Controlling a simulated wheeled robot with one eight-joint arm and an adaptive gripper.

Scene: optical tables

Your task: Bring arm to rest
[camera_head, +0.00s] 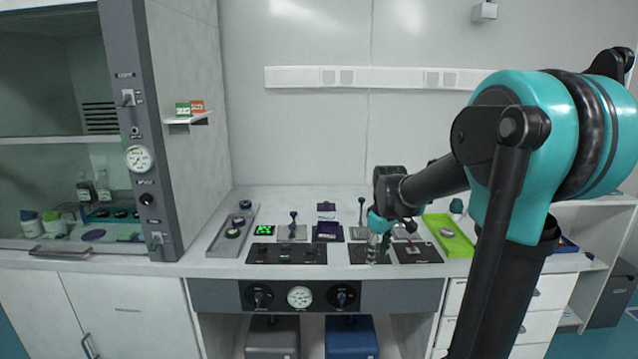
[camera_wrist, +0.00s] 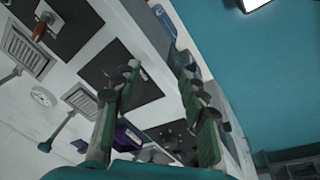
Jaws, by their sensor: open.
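My arm reaches in from the right in the head view, bent, with its end over the bench (camera_head: 345,265). My gripper (camera_head: 374,252) hangs there with its fingers pointing down, in front of a black plate. The wrist view shows my gripper (camera_wrist: 158,68) with its two green fingers apart and nothing between them. Whether the fingertips touch the plate cannot be told from the head view. My gripper hides part of the plates behind it.
A green tray (camera_head: 449,240) lies to the right, and a grey tray (camera_head: 222,238) to the left. A fume hood post (camera_head: 140,130) stands further left.

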